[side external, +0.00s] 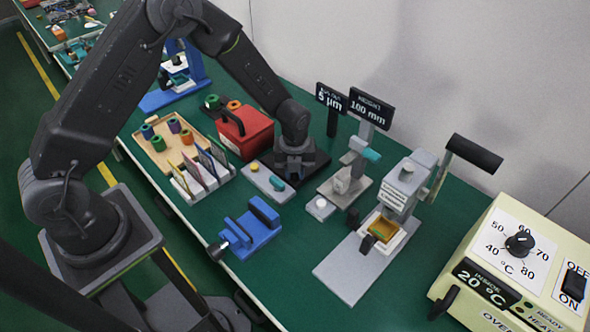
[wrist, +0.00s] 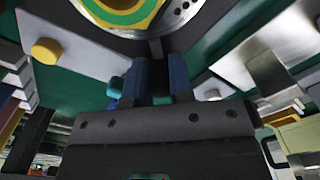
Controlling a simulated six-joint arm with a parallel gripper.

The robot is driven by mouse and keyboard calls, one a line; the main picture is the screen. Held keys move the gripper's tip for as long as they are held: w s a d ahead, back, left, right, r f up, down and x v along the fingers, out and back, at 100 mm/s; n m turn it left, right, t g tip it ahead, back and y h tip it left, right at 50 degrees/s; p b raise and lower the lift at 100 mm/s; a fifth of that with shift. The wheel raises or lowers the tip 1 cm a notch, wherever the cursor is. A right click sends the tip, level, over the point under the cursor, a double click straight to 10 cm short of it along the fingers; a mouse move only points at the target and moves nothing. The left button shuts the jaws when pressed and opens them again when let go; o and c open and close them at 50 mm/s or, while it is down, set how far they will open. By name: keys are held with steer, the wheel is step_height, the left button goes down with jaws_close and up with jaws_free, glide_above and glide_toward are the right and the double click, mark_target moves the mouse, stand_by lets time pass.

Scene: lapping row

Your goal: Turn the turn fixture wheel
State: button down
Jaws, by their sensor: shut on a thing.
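The turn fixture wheel shows in part at the top of the wrist view as a metal rim (wrist: 178,18) with holes, around a yellow and green ringed disc (wrist: 122,10). My gripper (wrist: 155,62) has blue fingers, close together just below that rim. It is shut on the wheel at a small dark part by the rim; the exact contact is hard to see. In the side external view my gripper (side external: 293,163) is low over a dark base (side external: 318,163) and hides most of the wheel.
A grey plate with a yellow button (wrist: 47,52) and a teal button (side external: 277,183) lies close in front. A red box (side external: 244,131) stands to the left, a grey stand (side external: 345,185) to the right. A blue vise (side external: 250,228) is nearer the table's front edge.

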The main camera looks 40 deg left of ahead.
steer(key=c, duration=1)
jaws_free()
step_height(320, 180, up, 14)
steer(key=s+a+r+n+t, duration=0.1)
steer(key=s+r+n+t, duration=0.1)
steer(key=s+r+n, duration=0.6)
steer(key=s+a+r+n+t, duration=0.2)
steer(key=s+r+n, duration=0.7)
steer(key=s+n, duration=0.6)
steer(key=n+t, duration=0.1)
steer(key=n, duration=0.3)
steer(key=shift+a+t, duration=0.3)
